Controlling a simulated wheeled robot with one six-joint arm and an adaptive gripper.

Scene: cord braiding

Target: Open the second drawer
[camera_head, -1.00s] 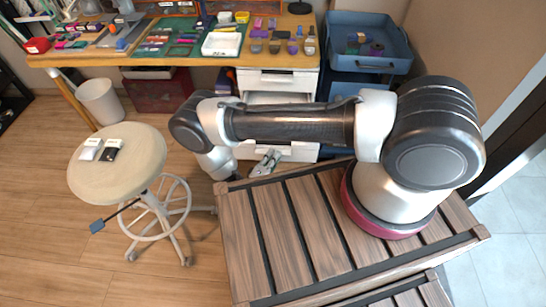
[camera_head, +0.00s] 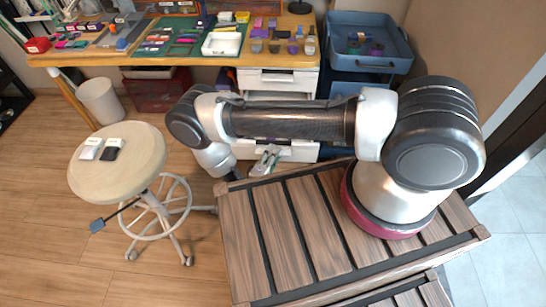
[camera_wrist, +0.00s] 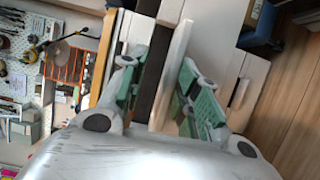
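The white drawer cabinet (camera_head: 300,79) stands under the right part of the desk. My gripper (camera_head: 266,160) is low in front of the lower fronts. In the wrist view my gripper (camera_wrist: 168,85) has its two green-padded fingers spread apart. A pale, narrow strip of the cabinet (camera_wrist: 176,60) stands between them, with a dark band beside it. I cannot tell whether the strip is a handle or a drawer's edge, or whether a finger touches it. More drawer fronts lie to its right.
A slatted wooden top (camera_head: 300,230) lies under my arm's base. A round stool (camera_head: 118,180) with two small boxes stands at left. A blue bin (camera_head: 370,62) is right of the cabinet. The cluttered desk (camera_head: 110,58) is above. Floor at lower left is clear.

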